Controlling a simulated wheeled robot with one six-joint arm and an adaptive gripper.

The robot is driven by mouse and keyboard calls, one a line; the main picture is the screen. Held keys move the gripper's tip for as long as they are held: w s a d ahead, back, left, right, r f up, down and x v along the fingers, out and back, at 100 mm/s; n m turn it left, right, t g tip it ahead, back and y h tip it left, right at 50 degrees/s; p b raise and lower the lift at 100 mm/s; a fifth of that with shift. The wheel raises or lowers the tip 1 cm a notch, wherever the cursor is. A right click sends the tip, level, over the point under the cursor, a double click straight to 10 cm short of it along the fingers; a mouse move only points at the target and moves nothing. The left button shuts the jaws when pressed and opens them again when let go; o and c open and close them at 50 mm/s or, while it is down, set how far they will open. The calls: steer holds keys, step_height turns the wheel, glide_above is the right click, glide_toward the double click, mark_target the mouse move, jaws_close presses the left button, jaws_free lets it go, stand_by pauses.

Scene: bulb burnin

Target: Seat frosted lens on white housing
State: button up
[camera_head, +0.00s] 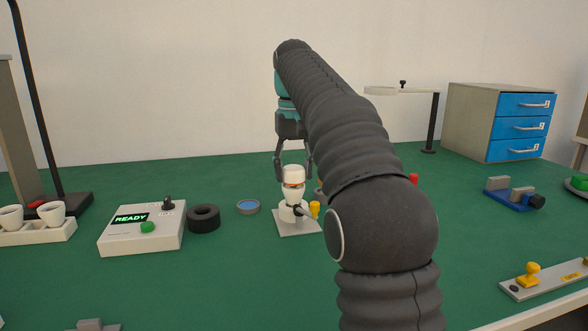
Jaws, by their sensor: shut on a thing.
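My gripper (293,176) points down in the middle of the table, its dark fingers on either side of a white rounded piece. It is shut on this piece, which looks like the frosted lens (293,171). Directly below is a white body with an orange band, which looks like the white housing (293,195). It stands upright in a fixture on a pale square plate (288,230). The lens lines up over the housing; I cannot tell whether they touch. My arm hides the area to the right of the fixture.
A white box with a READY display (143,228), a black ring (204,219) and a small blue-topped disc (248,207) stand left of the fixture. A tray (38,233) holds white cups at far left. A blue-drawer cabinet (480,120) stands back right. Green table between is mostly free.

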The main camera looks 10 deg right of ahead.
steer(key=shift+f, duration=0.5)
stand_by(0.7)
steer(key=o, duration=0.8)
steer(key=shift+o, duration=0.2)
